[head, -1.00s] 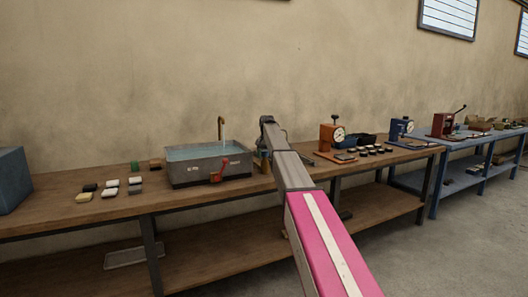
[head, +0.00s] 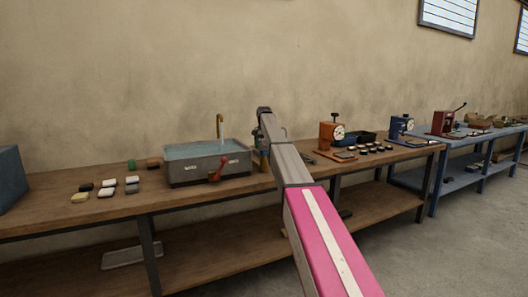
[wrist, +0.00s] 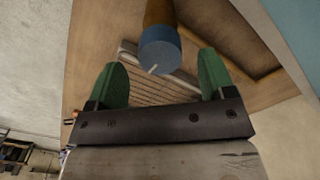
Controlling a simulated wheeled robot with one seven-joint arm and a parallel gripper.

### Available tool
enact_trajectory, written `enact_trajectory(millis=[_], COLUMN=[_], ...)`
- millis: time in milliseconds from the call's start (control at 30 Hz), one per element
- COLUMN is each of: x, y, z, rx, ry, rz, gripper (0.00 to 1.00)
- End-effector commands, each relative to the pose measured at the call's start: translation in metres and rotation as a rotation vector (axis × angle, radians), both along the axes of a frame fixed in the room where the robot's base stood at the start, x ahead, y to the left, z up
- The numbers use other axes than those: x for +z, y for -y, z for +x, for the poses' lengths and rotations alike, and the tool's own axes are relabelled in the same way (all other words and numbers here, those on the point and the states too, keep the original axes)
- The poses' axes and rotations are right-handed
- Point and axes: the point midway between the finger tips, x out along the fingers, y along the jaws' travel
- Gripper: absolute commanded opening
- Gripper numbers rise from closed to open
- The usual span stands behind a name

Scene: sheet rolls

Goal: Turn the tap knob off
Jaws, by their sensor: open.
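A brass tap spout (head: 219,126) rises behind a grey metal basin (head: 185,176) of water on the wooden bench. In the wrist view a round knob (wrist: 160,52) with a blue-grey end and a white mark sits on a brown-orange shaft. It shows between the green fingers of my gripper (wrist: 163,72), which are open and apart from each other. I cannot tell whether either finger touches it. In the head view my gripper is at the basin's right end, small and partly hidden by my arm.
Several small blocks (head: 107,187) lie left of the basin. A blue box (head: 10,178) is at the far left. The wall is close behind.

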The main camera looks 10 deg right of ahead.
Motion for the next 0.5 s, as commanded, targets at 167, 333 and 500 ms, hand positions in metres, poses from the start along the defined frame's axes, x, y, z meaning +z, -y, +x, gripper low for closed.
enact_trajectory(millis=[167,333,500], x=[-0.024,-0.030,-0.030], y=[0.000,0.000,0.000], z=[0.000,0.000,0.000], rx=[0.000,0.000,0.000], ry=[0.000,0.001,0.001], rz=[0.000,0.000,0.000], gripper=[0.76,0.76,0.76])
